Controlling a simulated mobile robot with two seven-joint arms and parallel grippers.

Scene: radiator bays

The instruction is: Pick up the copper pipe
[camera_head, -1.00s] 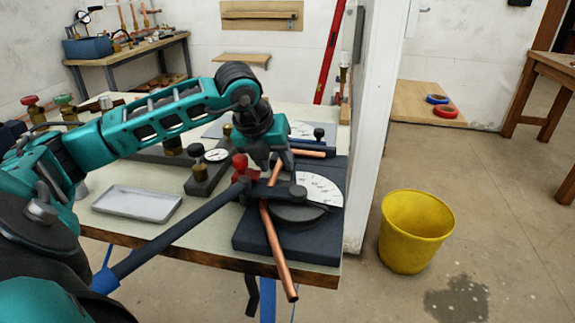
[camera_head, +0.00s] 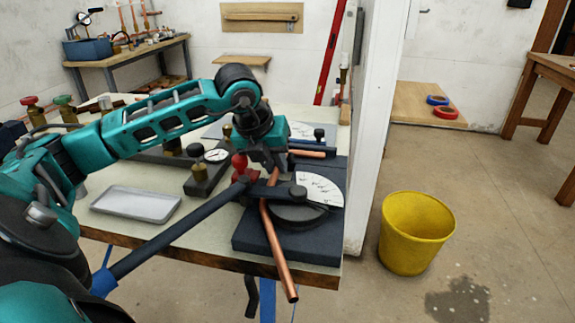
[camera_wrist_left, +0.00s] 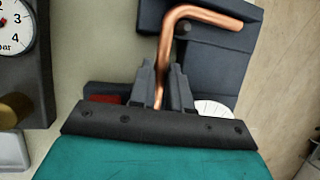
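The copper pipe (camera_head: 277,245) lies across the dark pipe bender (camera_head: 250,240) on the bench, its near end sticking out past the bench edge. In the left wrist view the pipe (camera_wrist_left: 168,38) shows a bend and a short leg to the right. My left gripper (camera_head: 270,165) is over the pipe's far part at the bender. In the wrist view its fingers (camera_wrist_left: 161,78) stand on either side of the pipe, with a narrow gap; they look open. Contact with the pipe cannot be made out. My right gripper is not in view.
The bender's long handle (camera_head: 180,235) runs toward the lower left. A white wall post (camera_head: 370,130) stands right of the bench. A yellow bucket (camera_head: 415,235) is on the floor.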

